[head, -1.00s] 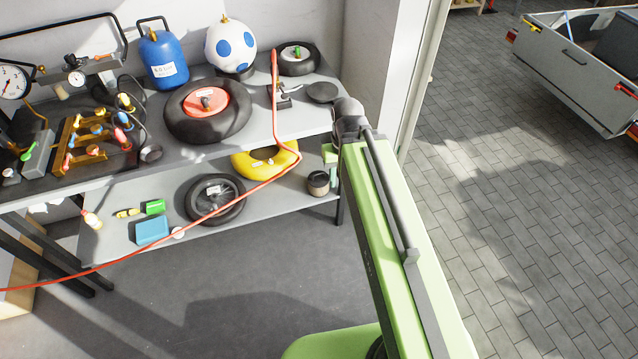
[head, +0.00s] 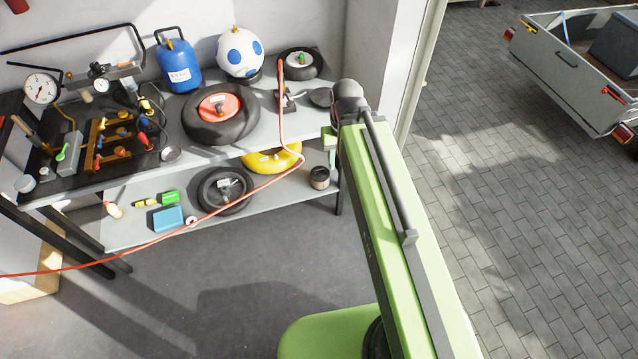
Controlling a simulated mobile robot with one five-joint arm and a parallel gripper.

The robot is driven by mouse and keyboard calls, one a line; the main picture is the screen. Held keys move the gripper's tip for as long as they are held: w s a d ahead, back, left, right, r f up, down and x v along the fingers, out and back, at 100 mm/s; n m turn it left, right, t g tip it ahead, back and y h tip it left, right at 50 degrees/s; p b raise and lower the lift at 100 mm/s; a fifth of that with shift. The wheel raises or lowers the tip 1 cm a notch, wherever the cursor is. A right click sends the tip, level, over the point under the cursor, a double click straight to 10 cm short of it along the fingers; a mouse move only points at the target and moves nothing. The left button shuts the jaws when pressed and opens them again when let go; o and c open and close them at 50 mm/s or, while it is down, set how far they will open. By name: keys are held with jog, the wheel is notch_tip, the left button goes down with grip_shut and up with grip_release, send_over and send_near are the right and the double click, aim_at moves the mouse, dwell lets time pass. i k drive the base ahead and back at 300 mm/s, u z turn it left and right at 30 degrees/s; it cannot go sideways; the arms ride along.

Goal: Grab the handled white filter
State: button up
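I cannot pick out a handled white filter for certain. A small whitish cup (head: 25,184) stands at the bench's front left corner. My green arm reaches up the right of the picture to its dark joint by the bench's right end. Both pale things are far to the left of it. My gripper's fingers do not show.
A red hose (head: 240,193) crosses in front. The grey floor (head: 190,290) before the bench is clear.

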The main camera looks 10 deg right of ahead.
aim_at(320, 174)
jog(key=u, duration=0.4)
jog(key=k, duration=1.25)
jog(key=u, duration=0.1)
jog(key=i, duration=0.8)
jog(key=z, duration=0.45)
jog(key=i, duration=1.05)
jog(key=u, duration=0.7)
jog(key=i, duration=0.8)
jog(key=u, duration=0.7)
